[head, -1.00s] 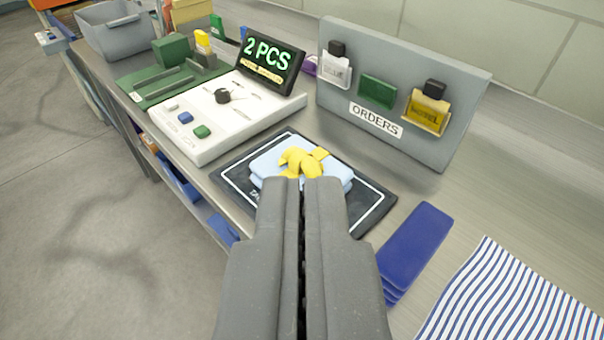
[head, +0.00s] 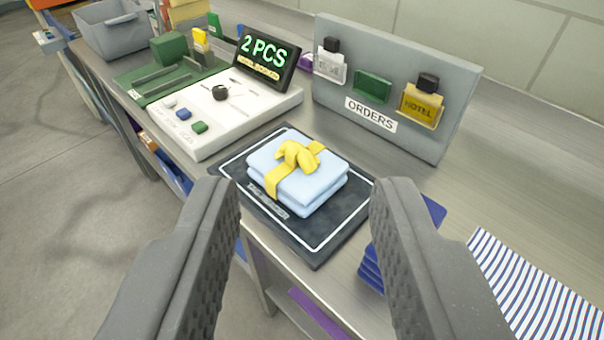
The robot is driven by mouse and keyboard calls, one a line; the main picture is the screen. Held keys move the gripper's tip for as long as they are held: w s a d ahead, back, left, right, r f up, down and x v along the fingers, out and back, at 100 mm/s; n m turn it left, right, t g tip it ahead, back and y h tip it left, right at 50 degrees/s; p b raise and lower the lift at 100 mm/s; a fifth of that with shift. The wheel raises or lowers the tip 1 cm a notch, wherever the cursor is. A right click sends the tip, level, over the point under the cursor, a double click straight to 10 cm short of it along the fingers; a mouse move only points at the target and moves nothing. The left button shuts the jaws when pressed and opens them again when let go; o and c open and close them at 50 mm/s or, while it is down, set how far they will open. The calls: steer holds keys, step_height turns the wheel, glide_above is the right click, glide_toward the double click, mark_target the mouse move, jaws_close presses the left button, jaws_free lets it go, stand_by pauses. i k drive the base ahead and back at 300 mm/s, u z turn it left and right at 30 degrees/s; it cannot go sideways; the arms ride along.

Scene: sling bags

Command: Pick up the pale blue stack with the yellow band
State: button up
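The pale blue stack with the yellow band (head: 312,186) lies on a dark mat with a white outline (head: 318,246). The yellow band (head: 272,181) wraps around it and has a knot or bow (head: 298,155) on top. My gripper (head: 305,190) is open and empty, its two fingers wide apart in the foreground. The stack shows between and beyond the fingertips, and neither finger appears to touch it. The stack is fully in view. The mat's right corner is close to the right finger in the picture.
A white control panel (head: 238,110) with a "2 PCS" display (head: 266,56) stands behind left. A grey ORDERS board (head: 450,125) stands behind right. Folded dark blue cloths (head: 370,272) are partly behind the right finger. A striped cloth (head: 535,285) lies at right. The bench's front edge is near the left finger.

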mark_target(297, 171)
steer(key=k, duration=1.2)
steer(key=u, duration=0.45)
steer(key=i, duration=0.55)
steer(key=u, duration=0.7)
steer(key=i, duration=1.3)
steer(key=z, duration=0.6)
steer(key=i, duration=0.5)
steer(key=z, duration=0.4)
